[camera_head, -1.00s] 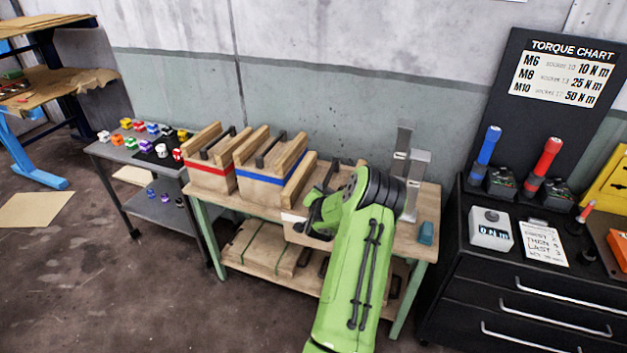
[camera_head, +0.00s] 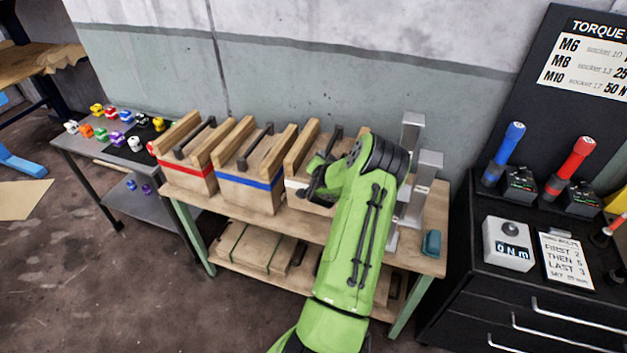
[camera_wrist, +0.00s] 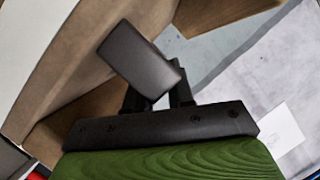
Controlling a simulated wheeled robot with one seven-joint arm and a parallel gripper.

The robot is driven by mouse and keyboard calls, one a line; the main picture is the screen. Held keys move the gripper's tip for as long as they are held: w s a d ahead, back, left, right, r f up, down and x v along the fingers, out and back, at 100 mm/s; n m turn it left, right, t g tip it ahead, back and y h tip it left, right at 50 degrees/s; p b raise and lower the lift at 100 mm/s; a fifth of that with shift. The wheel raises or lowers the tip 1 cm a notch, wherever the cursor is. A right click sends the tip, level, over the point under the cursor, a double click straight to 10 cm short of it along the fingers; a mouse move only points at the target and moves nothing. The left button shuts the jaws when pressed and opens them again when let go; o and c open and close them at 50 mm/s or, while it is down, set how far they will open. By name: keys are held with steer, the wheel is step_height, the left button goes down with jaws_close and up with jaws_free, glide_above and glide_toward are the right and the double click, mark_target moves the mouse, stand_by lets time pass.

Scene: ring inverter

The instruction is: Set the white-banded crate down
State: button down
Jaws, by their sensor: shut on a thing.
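The white-banded crate (camera_head: 297,187) is at the right end of the row of crates on the wooden bench. My green arm hides much of its front and right side. My gripper (camera_head: 318,178) is at this crate. In the wrist view, my gripper (camera_wrist: 160,100) is shut on the dark handle bar (camera_wrist: 143,62), with the crate's wooden wall (camera_wrist: 75,60) beside it. The crate looks upright. Whether its base touches the bench top is hidden.
The blue-banded crate (camera_head: 248,186) stands close on the left, then the red-banded crate (camera_head: 187,175). Grey metal posts (camera_head: 409,185) and a small teal block (camera_head: 431,243) are on the bench's right end. A black tool cabinet (camera_head: 520,290) stands at right.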

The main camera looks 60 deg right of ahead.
step_height(320, 180, down, 8)
steer(key=b, duration=0.1)
steer(key=c, duration=1)
jaws_free()
steer(key=shift+s+a, duration=0.1)
steer(key=shift+a, duration=0.05)
